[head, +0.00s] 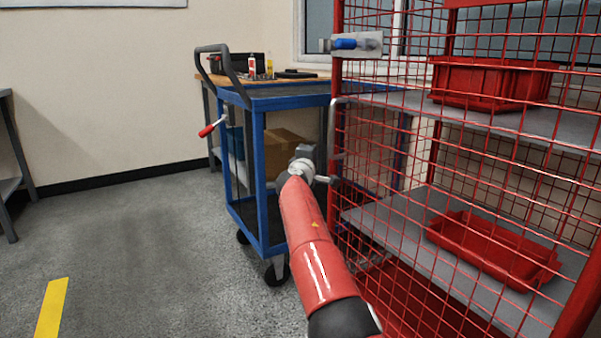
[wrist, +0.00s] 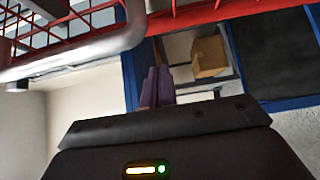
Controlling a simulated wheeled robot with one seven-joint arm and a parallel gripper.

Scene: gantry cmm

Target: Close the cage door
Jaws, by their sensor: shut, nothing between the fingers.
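The red wire-mesh cage door (head: 480,190) fills the right side of the head view, with shelves showing through it. I cannot tell from this angle how far it stands from its frame. A grey tubular handle (head: 333,118) runs down near the mesh's left edge; it also shows large at upper left in the wrist view (wrist: 80,56). A latch with a blue grip (head: 350,43) sits higher up. My gripper (head: 322,179) is beside the lower handle; its fingers (wrist: 156,88) are together and empty in the wrist view. Whether they touch the handle is unclear.
A blue cart (head: 262,190) with a dark handle stands left of the cage, close behind my gripper. A cardboard box (head: 286,147) lies on it. Red bins (head: 490,84) sit on the cage shelves (head: 390,98). Open floor (head: 150,250) lies at left.

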